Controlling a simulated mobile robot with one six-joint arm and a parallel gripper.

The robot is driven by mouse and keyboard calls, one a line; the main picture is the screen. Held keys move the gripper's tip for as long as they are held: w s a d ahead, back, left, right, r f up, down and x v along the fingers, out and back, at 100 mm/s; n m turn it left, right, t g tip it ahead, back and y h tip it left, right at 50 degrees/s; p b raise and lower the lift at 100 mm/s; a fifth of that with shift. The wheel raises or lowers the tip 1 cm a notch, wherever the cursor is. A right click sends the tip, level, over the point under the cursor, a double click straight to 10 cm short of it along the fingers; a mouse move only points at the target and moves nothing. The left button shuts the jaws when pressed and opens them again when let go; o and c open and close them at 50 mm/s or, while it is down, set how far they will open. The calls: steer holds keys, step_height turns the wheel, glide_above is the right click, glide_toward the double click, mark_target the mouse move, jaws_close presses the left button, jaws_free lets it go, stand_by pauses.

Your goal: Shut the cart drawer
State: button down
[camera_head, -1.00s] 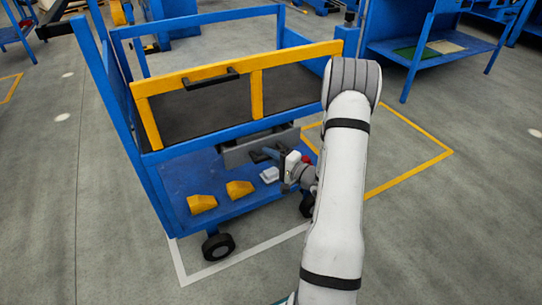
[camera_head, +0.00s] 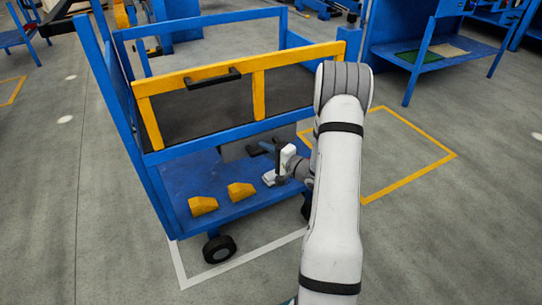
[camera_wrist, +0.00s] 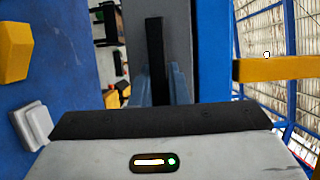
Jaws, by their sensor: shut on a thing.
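The blue cart (camera_head: 157,188) stands in the middle of the head view. Its grey drawer front (camera_head: 232,151) sits under the blue rail below the yellow-framed panel, partly hidden by my gripper. It fills the upper middle of the wrist view as a grey panel (camera_wrist: 176,30). A black handle (camera_wrist: 155,50) stands upright in the wrist view in front of it. My gripper (camera_wrist: 158,88) is shut on this handle, its blue-grey fingers on either side. In the head view my gripper (camera_head: 263,149) reaches in from the right, low over the deck. The drawer's inside is hidden.
Yellow blocks (camera_head: 203,205) and a pale block (camera_head: 269,179) lie on the deck close to my gripper. A yellow rail with a black handle (camera_head: 213,78) runs above. A blue workbench (camera_head: 430,58) stands back right. The floor on the right is clear.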

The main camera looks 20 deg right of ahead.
steer(key=c, duration=1.4)
jaws_free()
steer(key=shift+w, duration=0.2)
steer(key=p+v, duration=0.2)
steer(key=v, duration=0.6)
steer(key=shift+w, duration=0.1)
